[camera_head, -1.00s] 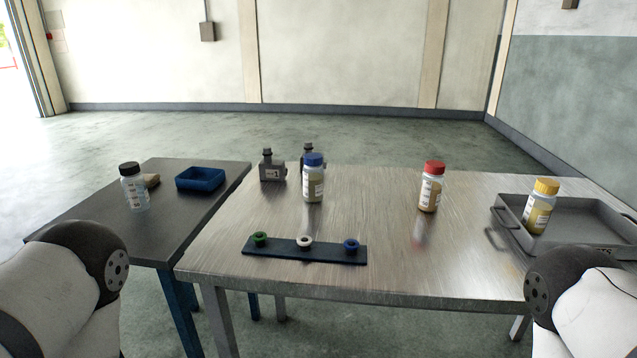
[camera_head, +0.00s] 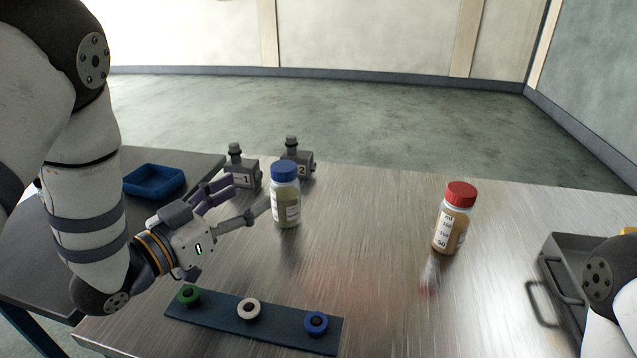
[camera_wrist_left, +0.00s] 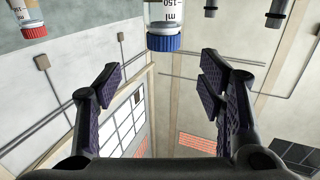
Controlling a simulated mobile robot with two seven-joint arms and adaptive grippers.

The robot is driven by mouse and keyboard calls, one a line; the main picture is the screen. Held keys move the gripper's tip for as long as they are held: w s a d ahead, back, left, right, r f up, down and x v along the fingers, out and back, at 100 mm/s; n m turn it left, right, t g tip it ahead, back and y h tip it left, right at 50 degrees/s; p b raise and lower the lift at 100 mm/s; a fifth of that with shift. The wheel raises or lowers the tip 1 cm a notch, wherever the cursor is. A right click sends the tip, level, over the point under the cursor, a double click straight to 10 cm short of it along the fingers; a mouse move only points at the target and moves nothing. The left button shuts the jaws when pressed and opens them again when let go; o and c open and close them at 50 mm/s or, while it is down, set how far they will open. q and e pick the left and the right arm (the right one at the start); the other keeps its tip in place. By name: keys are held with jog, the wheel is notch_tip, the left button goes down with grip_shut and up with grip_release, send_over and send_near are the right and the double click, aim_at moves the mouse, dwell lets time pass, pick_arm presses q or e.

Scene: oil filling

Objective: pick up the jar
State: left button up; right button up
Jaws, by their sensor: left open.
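A jar with a blue cap (camera_head: 285,195) stands upright on the metal table, with a label and yellowish content. It also shows upside down at the top of the left wrist view (camera_wrist_left: 164,28), beyond the fingers. My left gripper (camera_head: 243,197) is open and empty just left of this jar, its fingers pointing toward it. The fingers show spread apart in the left wrist view (camera_wrist_left: 160,78), with the jar not between them. A jar with a red cap (camera_head: 454,218) stands upright farther right. My right gripper is out of view; only part of my right arm shows.
A dark strip with green, white and blue rings (camera_head: 280,326) lies at the front. A grey tray (camera_head: 558,268) is at right. A blue bin (camera_head: 154,181) sits on the dark side table.

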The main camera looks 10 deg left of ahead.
aim_at(275, 173)
pick_arm(q)
jog(key=b+x, duration=0.1)
jog(key=x, duration=1)
jog(key=shift+w+f, duration=0.1)
jog(key=shift+w, duration=0.3)
jog(key=shift+a, duration=0.1)
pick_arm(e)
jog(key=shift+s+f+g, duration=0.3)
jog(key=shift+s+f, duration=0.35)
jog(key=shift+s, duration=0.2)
pick_arm(q)
grip_shut()
